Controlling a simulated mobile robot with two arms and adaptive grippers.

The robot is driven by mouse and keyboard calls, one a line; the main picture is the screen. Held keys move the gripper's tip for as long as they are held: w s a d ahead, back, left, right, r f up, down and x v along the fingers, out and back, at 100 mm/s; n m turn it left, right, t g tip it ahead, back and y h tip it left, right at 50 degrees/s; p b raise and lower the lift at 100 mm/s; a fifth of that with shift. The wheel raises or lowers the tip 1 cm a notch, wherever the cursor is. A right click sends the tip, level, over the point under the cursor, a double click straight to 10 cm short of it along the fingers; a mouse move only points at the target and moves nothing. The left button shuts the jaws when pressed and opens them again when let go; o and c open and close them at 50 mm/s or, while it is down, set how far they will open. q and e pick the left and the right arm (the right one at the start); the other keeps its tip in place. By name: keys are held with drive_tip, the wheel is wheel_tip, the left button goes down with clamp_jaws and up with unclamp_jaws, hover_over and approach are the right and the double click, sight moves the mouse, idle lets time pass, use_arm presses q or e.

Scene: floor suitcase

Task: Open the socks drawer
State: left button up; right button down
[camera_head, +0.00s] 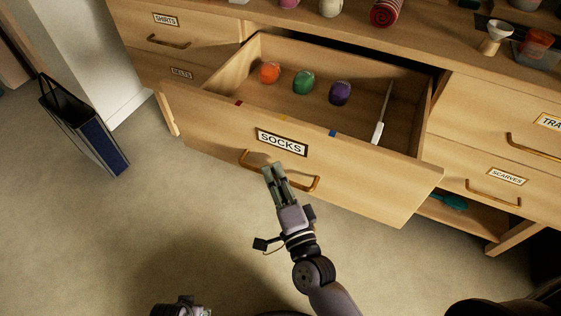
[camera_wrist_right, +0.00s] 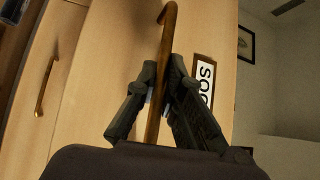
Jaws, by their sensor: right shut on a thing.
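The socks drawer (camera_head: 210,115) is pulled well out of the dresser and carries a "SOCKS" label (camera_head: 282,142). Its brass bar handle (camera_head: 302,181) is on the front below the label. My right gripper (camera_head: 273,168) is at the middle of this handle. In the right wrist view its fingers (camera_wrist_right: 160,92) are closed around the handle bar (camera_wrist_right: 168,50). Inside the drawer lie an orange sock ball (camera_head: 269,72), a green one (camera_head: 303,83), a purple one (camera_head: 340,93) and a white-handled stick-like thing (camera_head: 379,130). My left gripper (camera_head: 180,307) is only partly visible at the bottom edge; its fingers are unclear.
The shirts drawer (camera_head: 199,37), belts drawer (camera_head: 150,72) and scarves drawer (camera_head: 470,172) look shut. A teal thing (camera_head: 450,201) sits in the low opening at right. A dark blue bag (camera_head: 92,135) stands on the floor at left. The carpet before the drawer is clear.

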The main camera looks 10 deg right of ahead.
drive_tip(key=shift+s+a+f, duration=0.15)
drive_tip(key=shift+s, duration=0.05)
drive_tip(key=c, duration=1.7)
unclamp_jaws()
drive_tip(key=v, duration=1.2)
